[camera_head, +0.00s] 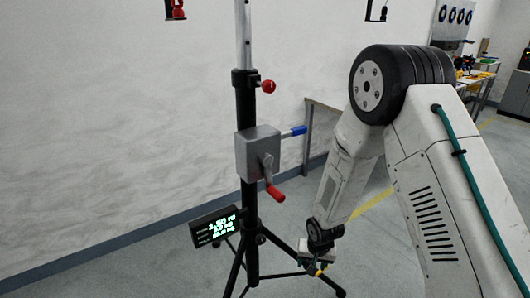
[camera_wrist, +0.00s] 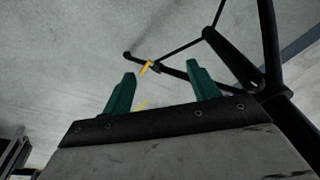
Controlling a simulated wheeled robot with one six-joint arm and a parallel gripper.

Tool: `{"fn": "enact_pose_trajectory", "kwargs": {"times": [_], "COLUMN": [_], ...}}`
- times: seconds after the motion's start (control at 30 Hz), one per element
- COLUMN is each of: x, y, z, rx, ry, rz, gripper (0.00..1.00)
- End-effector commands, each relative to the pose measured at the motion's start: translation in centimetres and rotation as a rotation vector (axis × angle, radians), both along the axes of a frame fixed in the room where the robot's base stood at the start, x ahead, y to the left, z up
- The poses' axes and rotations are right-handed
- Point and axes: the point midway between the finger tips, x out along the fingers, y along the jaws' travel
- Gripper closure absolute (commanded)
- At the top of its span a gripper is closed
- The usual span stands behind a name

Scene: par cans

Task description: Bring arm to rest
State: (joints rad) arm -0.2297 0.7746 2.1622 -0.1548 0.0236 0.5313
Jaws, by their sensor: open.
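My arm comes in from the right in the head view and reaches down toward the base of a tripod stand (camera_head: 252,262). My gripper (camera_head: 320,268) is low beside the stand's legs, small and partly hidden by my arm in the head view. In the wrist view, the two green fingers of my gripper (camera_wrist: 157,85) are apart with nothing between them but floor behind. The stand's black legs (camera_wrist: 235,58) show beyond and to the right of the fingers. I cannot tell whether the gripper touches a leg.
The stand carries a grey winch box (camera_head: 258,152) with a red-handled crank (camera_head: 274,192), a blue handle (camera_head: 299,130) and a red knob (camera_head: 268,87). A small display (camera_head: 214,227) with green digits is at its left. A table (camera_head: 318,130) stands behind. Open floor lies at the left.

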Motion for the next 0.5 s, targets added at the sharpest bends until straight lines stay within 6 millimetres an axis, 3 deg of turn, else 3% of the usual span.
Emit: {"fn": "enact_pose_trajectory", "kwargs": {"times": [0.03,0.1,0.27,0.5], "x": [-0.6,-2.0,-5.8,-12.7], "y": [-0.8,-2.0,-4.3,-7.0], "z": [2.8,6.0,13.4,23.4], "rx": [-0.021,-0.052,-0.095,-0.108], "ry": [0.028,0.083,0.194,0.319], "rz": [0.019,0.05,0.112,0.184], "gripper": [0.41,0.41,0.41,0.41]}}
